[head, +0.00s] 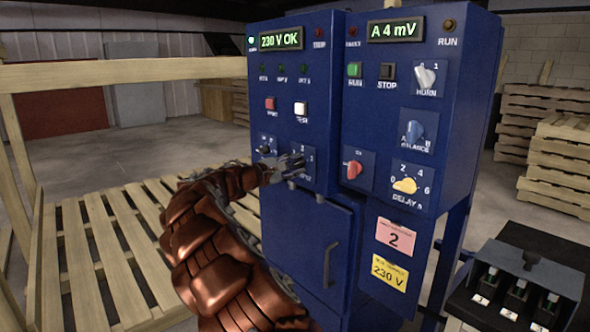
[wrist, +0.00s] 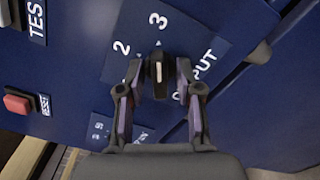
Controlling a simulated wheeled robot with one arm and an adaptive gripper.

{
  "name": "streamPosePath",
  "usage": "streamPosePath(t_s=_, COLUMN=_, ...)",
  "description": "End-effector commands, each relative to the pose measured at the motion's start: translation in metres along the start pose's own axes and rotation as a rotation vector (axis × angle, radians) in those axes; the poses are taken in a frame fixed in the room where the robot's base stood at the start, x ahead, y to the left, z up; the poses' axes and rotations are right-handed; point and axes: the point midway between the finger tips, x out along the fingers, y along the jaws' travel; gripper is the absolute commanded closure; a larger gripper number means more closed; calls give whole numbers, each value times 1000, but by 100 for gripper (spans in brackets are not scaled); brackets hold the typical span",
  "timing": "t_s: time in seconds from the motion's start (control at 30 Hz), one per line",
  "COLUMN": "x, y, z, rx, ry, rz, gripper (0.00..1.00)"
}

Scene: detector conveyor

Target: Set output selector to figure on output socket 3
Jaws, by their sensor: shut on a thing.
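The output selector (wrist: 158,82) is a small dark knob with a pale pointer line, on a blue plate marked OUTPUT (wrist: 195,38). In the wrist view the figures 2 and 3 show on the plate, and the pointer line aims up at the small mark under the 3. My gripper (wrist: 158,68) has one finger on each side of the knob and is shut on it. In the head view my gripper (head: 291,166) reaches the left cabinet's lower plate and hides the knob. At lower right a dark box (head: 540,272) has several slots with small white labels, too small to read.
The blue cabinet (head: 330,120) also bears a white TEST button (head: 301,108), a red knob (head: 354,170), a yellow DELAY knob (head: 405,186) and a blue BALANCE knob (head: 413,131). A wooden pallet frame (head: 95,240) stands left.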

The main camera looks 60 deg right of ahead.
Motion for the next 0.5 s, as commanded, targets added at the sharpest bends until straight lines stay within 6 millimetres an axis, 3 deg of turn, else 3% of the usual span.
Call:
streamPosePath(t_s=0.4, x=0, y=-2, z=0, rx=7, ry=0, rz=-4, gripper=100)
streamPosePath(t_s=0.43, x=0, y=-2, z=0, rx=7, ry=0, rz=-5, gripper=63)
streamPosePath(t_s=0.5, x=0, y=-2, z=0, rx=7, ry=0, rz=-4, gripper=59)
